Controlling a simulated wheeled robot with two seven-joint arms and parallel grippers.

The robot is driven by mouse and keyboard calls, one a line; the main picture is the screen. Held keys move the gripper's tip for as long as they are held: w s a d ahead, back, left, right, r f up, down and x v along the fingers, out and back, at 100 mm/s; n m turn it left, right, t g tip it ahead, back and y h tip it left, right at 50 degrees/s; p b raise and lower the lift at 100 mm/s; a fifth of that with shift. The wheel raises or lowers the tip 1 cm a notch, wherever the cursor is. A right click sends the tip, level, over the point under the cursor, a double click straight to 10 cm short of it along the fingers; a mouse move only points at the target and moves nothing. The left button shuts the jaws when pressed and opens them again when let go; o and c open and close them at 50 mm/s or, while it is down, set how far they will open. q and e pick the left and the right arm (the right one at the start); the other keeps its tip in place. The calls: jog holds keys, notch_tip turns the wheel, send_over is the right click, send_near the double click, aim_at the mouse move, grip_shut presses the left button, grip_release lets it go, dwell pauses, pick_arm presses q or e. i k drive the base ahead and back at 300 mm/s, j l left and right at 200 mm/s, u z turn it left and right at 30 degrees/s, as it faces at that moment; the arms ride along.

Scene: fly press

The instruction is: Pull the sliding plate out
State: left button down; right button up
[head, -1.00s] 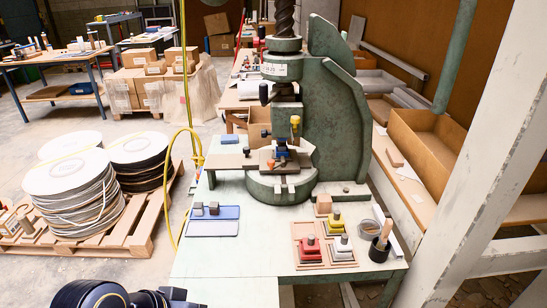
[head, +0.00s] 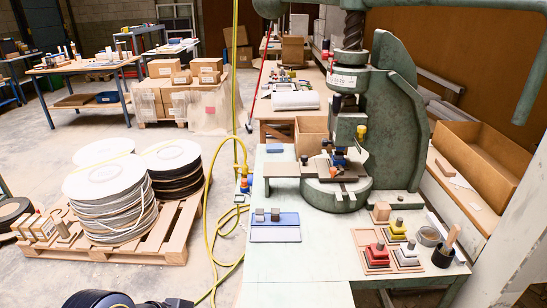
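The green fly press (head: 393,120) stands on the light green table. A flat tan plate (head: 282,170), which looks like the sliding plate, sticks out to the left of the press bed at bed height. A small dark knob stands near its right end. A darker plate (head: 350,187) lies on the round bed under the ram, with small blue and dark parts above it. I cannot tell how the two plates join. Black rounded parts of my own arm show at the bottom left edge. Neither gripper's fingers are in view.
Red, yellow and white tooling pieces and a dark cup (head: 443,256) stand at the front right. A yellow hose (head: 212,210) hangs beside the table's left edge. The table's front middle is clear.

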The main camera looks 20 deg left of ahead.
aim_at(320, 166)
jog(key=j, duration=1.05)
jog(key=k+j, duration=0.15)
jog(key=j, duration=0.9)
jog(key=i+j, duration=0.35)
jog(key=j, duration=0.2)
jog(key=i+j, duration=0.35)
jog(key=j, duration=0.15)
jog(key=i+l, duration=0.2)
jog(key=i, duration=0.3)
jog(key=i+l, duration=0.2)
jog(key=i, duration=0.25)
jog(key=j+u, duration=0.05)
